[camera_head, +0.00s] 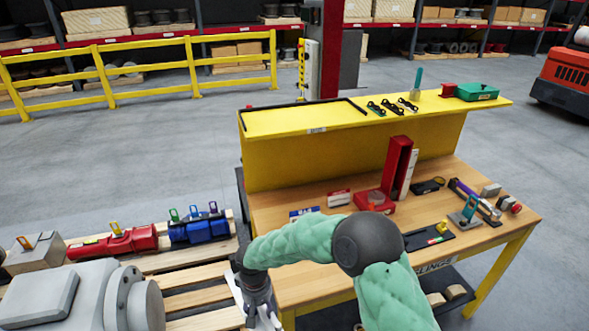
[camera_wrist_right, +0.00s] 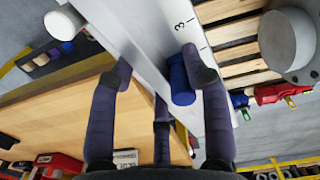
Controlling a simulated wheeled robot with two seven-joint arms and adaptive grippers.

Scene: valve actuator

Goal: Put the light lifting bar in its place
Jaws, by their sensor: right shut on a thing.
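My right gripper (camera_head: 258,305) is low beside the left end of the workbench. In the right wrist view the right gripper (camera_wrist_right: 158,68) has its purple fingers closed around a pale grey bar (camera_wrist_right: 145,28). The bar has scale marks, a "3" and a blue round part (camera_wrist_right: 180,80) between the fingers. I take it for the light lifting bar. In the head view only a white sliver of the bar (camera_head: 238,296) shows; my arm and gripper hide the rest. My left gripper is not in view.
The wooden workbench (camera_head: 285,246) carries a red holder (camera_head: 397,165) and several tools. Its yellow upper shelf (camera_head: 310,119) has a black edging and bare space at left. Pallets with red (camera_head: 125,241) and blue (camera_head: 200,229) actuators and a grey unit (camera_head: 95,296) stand at left.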

